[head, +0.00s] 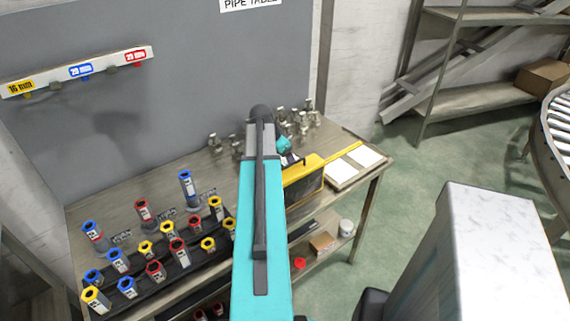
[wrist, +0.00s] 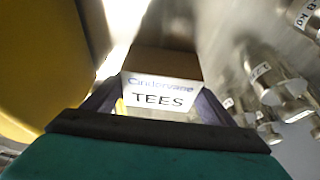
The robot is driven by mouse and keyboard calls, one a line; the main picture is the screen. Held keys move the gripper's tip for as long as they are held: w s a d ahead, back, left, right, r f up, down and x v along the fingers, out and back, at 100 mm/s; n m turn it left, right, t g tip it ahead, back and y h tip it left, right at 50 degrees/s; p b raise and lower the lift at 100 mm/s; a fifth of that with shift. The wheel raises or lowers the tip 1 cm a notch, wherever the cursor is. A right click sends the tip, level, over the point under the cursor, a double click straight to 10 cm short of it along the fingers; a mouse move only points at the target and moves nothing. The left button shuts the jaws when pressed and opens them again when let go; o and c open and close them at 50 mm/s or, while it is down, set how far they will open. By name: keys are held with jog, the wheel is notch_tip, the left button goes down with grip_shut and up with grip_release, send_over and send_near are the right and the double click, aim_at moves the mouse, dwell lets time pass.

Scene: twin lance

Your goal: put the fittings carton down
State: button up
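The fittings carton (wrist: 162,95) is a small brown box with a white label reading "Cindervane TEES". In the wrist view it sits between the two dark fingers of my gripper (wrist: 160,108), which press against its left and right sides. In the head view my teal arm covers most of the gripper (head: 287,150) and I cannot make out the carton clearly. The gripper is over the back part of the pipe table (head: 215,178). I cannot tell whether the carton's underside touches the tabletop.
Metal fittings with tags (wrist: 265,80) stand close on the right in the wrist view. A yellow case (head: 304,180) stands close by, with a board holding white sheets (head: 356,166) to its right. Racks of coloured pipe pieces (head: 178,252) fill the table's left front.

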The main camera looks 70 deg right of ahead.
jog(key=c, duration=0.6)
jog(key=shift+c, duration=0.2)
jog(key=shift+r, duration=0.15)
jog(key=shift+r+b, duration=0.9)
jog(key=shift+r, duration=3.95)
